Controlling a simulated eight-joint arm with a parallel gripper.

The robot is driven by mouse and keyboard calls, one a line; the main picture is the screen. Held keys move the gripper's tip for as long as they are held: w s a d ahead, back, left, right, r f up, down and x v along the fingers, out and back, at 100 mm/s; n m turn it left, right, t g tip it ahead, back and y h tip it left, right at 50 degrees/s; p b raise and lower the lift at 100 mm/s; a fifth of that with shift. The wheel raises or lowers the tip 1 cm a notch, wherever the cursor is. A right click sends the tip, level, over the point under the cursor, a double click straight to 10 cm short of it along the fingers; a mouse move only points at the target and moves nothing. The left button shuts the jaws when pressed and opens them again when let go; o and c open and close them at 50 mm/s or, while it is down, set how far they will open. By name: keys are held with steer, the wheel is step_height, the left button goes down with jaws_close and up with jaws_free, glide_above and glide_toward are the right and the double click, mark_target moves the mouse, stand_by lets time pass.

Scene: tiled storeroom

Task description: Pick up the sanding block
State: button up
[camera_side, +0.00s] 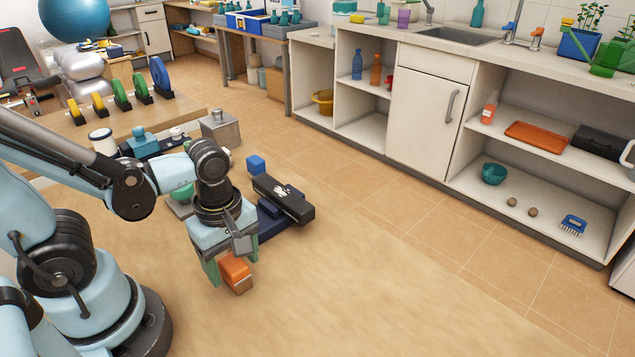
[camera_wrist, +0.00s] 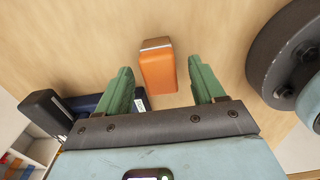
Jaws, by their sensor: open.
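The sanding block appears to be the orange block (camera_side: 236,270) with a greyish-brown end face, lying on the wooden table below my gripper. In the wrist view the orange block (camera_wrist: 158,72) shows between the two green fingers and reaches a little past their tips, with gaps on both sides. My gripper (camera_side: 231,264) is open and points down over the block; its fingers (camera_wrist: 160,70) do not visibly touch it. In the side view the fingers hide part of the block, and I cannot tell how far down they reach around it.
A long black object (camera_side: 288,203) lies on a dark blue item (camera_side: 272,226) just behind my gripper. A blue cube (camera_side: 256,165) and a grey metal box (camera_side: 220,130) stand farther back. The table (camera_side: 340,300) to the right and front is clear.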

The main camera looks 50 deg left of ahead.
steer(key=shift+f, duration=1.05)
steer(key=c, duration=1.2)
steer(key=shift+o, duration=0.2)
steer(key=shift+r, duration=0.2)
steer(key=shift+r, duration=1.05)
steer(key=shift+s+d+r, duration=0.1)
steer(key=shift+r, duration=0.8)
steer(key=s+d+r, duration=0.2)
steer(key=d, duration=0.1)
steer(key=s+d+r, duration=0.2)
steer(key=d, duration=0.1)
steer(key=s+d+r, duration=0.2)
steer(key=s+d, duration=0.1)
steer(key=shift+r, duration=0.35)
